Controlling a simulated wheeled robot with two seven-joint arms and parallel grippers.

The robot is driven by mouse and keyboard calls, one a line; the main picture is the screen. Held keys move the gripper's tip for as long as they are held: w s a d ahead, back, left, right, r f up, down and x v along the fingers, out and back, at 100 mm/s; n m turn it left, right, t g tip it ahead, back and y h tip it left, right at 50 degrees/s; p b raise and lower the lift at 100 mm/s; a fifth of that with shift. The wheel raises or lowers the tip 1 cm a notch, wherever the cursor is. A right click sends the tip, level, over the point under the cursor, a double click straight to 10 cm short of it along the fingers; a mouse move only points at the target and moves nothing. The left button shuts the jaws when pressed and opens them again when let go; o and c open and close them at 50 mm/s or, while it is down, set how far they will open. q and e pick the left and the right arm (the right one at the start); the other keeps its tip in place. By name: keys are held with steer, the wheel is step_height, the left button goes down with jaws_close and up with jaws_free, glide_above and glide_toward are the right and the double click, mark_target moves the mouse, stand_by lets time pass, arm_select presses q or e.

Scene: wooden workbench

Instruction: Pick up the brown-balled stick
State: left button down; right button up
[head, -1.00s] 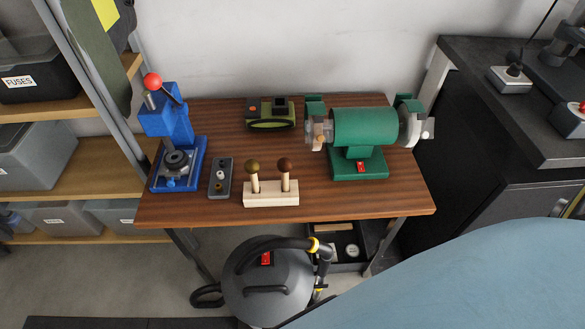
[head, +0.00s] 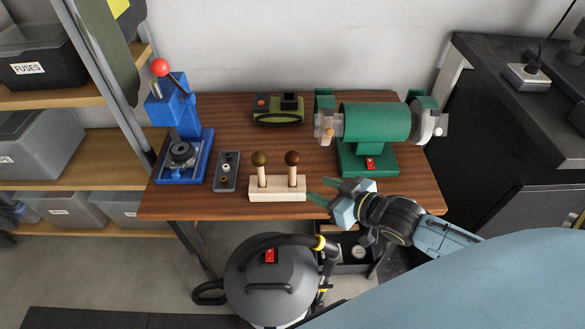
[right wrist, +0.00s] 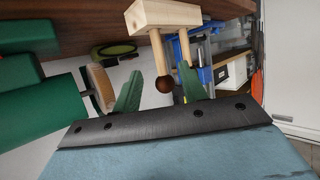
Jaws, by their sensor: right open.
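The brown-balled stick (head: 292,172) stands upright in the right side of a pale wooden block (head: 277,195) near the front edge of the bench. An olive-balled stick (head: 261,172) stands beside it, to its left. My right gripper (head: 318,190) is open and empty, just right of the block, with its green fingers pointing left. In the right wrist view, the brown-balled stick (right wrist: 160,52) shows with its ball between the two open fingers in the picture; no contact is visible. The other stick is partly hidden by a finger there. My left gripper is not in view.
A green bench grinder (head: 375,122) stands behind my right gripper. A grey switch box (head: 226,172) and a blue press (head: 182,150) stand left of the block. An olive device (head: 278,112) is at the back. The bench (head: 235,120) has bare wood behind the sticks.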

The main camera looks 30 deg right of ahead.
mark_target(295, 177)
steer(key=b+x, duration=0.1)
steer(key=x, duration=0.5)
steer(key=shift+w+f+b, duration=0.1)
steer(key=shift+w+b, duration=0.25)
steer(key=shift+w+a+f, duration=0.25)
steer(key=shift+w, duration=0.4)
steer(key=shift+b+x, duration=0.55)
steer(key=shift+x, duration=0.4)
steer(key=shift+b+x, duration=0.3)
steer(key=shift+x, duration=0.75)
steer(key=shift+w, duration=0.5)
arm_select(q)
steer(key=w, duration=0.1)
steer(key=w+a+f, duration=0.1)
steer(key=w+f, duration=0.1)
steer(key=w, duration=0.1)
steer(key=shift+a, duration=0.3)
arm_select(e)
jaws_close()
